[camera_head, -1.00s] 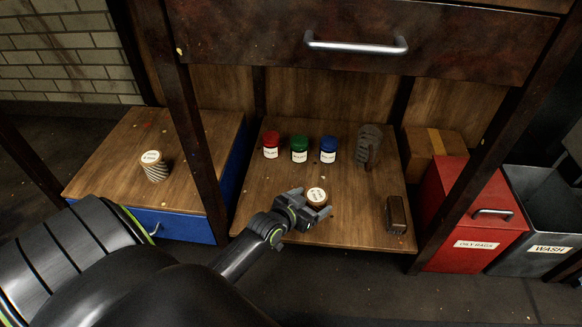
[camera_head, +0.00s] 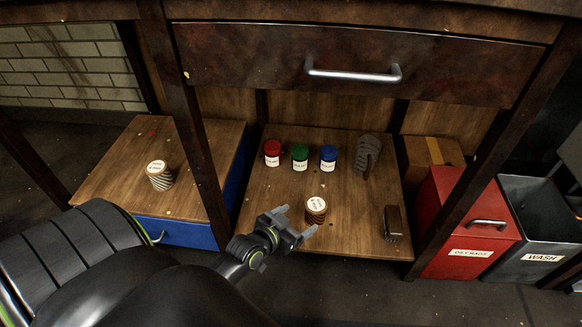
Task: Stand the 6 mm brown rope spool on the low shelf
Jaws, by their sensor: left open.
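The brown rope spool (camera_head: 316,212) stands upright on the low shelf (camera_head: 270,190), near its front edge, with its white label facing up. My left gripper (camera_head: 296,226) is open just to the left and front of the spool, with a small gap between its fingers and the spool. It holds nothing. My right gripper is not in view.
Red (camera_head: 272,152), green (camera_head: 300,157) and blue (camera_head: 328,157) jars stand behind the spool. A dark coil (camera_head: 366,155) is at the back right, and a dark block (camera_head: 393,222) at the front right. Dark posts flank the shelf; a red bin (camera_head: 465,230) stands right.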

